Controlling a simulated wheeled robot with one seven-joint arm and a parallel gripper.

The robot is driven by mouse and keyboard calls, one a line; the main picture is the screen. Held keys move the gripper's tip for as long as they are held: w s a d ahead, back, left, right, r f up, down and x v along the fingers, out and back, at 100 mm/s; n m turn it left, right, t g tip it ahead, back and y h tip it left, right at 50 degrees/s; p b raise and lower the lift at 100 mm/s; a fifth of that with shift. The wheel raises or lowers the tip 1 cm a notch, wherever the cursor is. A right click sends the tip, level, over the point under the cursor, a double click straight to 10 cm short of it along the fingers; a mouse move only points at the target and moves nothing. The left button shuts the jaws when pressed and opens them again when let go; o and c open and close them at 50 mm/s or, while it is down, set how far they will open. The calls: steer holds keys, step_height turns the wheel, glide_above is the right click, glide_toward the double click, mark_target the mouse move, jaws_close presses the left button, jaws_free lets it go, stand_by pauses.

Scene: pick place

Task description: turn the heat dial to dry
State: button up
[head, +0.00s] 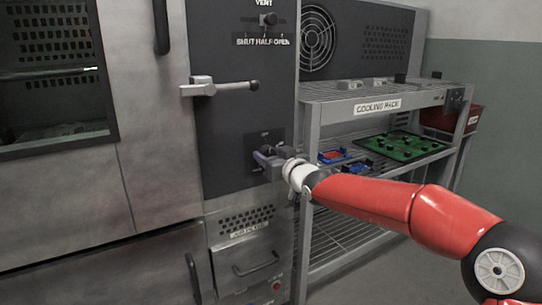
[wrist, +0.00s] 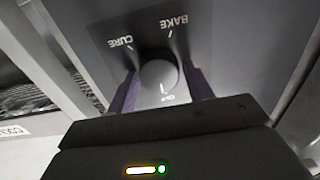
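The heat dial (wrist: 160,73) is a round grey knob on a dark panel in the wrist view. A white mark on the knob faces the OFF label. My gripper (wrist: 162,92) has its two purple fingers on either side of the knob, with a small gap visible at each side, so it looks open around the dial. In the head view my gripper (head: 268,157) is at the dial's plate (head: 265,136) and hides most of the dial.
A lever handle (head: 220,88) and a vent knob (head: 267,19) sit above on the same panel. A vented box with a drawer handle (head: 256,264) is below. A cooling rack (head: 375,104) stands close on the right, under and beside my arm, holding a green board (head: 405,148).

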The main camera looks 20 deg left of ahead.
steer(key=c, duration=0.6)
steer(key=shift+m, duration=0.4)
steer(key=m, duration=0.2)
steer(key=shift+w+d+m+p, duration=0.1)
steer(key=shift+m+p, duration=0.2)
steer(key=shift+m, duration=0.1)
steer(key=shift+w+f+m+b, duration=0.1)
steer(key=shift+m+b, duration=0.9)
steer(key=shift+m, duration=1.55)
steer(key=shift+f+m+b, duration=0.1)
steer(key=shift+m+b, duration=0.85)
steer(key=shift+m, duration=1.6)
steer(key=shift+d, duration=0.1)
